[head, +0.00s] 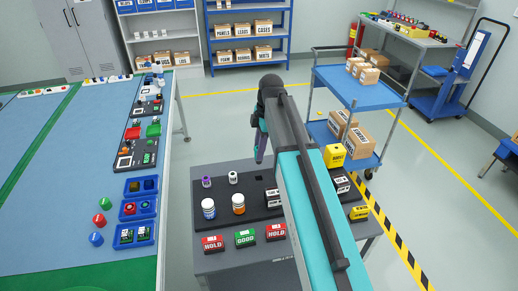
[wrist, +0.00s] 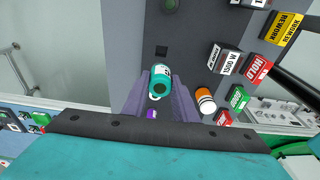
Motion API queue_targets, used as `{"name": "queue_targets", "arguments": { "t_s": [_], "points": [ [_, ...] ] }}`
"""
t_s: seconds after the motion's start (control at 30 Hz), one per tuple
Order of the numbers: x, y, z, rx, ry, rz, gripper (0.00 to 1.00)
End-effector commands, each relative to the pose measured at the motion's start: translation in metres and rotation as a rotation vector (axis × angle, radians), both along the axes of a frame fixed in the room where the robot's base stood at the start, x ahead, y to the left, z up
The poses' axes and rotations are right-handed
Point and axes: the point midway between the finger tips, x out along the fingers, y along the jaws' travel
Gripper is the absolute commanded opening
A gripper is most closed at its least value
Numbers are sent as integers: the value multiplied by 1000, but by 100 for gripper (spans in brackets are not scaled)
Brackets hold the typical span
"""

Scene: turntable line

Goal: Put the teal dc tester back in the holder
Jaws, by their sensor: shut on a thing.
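The teal dc tester (wrist: 160,78) is between the two grey-purple fingers of my gripper (wrist: 158,98) in the wrist view. My gripper is shut on it and its white end faces the camera. In the head view my gripper (head: 261,146) hangs down above the back of the grey table, and the arm hides part of that area. A black holder board (head: 262,211) lies on the table. In the wrist view a dark square recess (wrist: 161,52) shows in the board, just beyond the tester. The tester looks apart from the board.
On the board stand a purple-capped vial (head: 206,182), a white vial (head: 233,177), a blue-labelled bottle (head: 208,209) and an orange bottle (head: 238,204). HOLD and GOOD blocks (head: 245,238) line the front. A blue cart (head: 350,86) stands behind; a long blue-topped bench (head: 75,150) is left.

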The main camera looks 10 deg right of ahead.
Motion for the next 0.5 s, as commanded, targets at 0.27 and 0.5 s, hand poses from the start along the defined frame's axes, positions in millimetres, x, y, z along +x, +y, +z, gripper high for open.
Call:
{"name": "queue_targets", "arguments": {
  "t_s": [0.27, 0.5],
  "points": [
    [0, 0, -10, 0, 0, 0, 1],
    [0, 0, -25, 0, 0, 0, 1]
  ]
}}
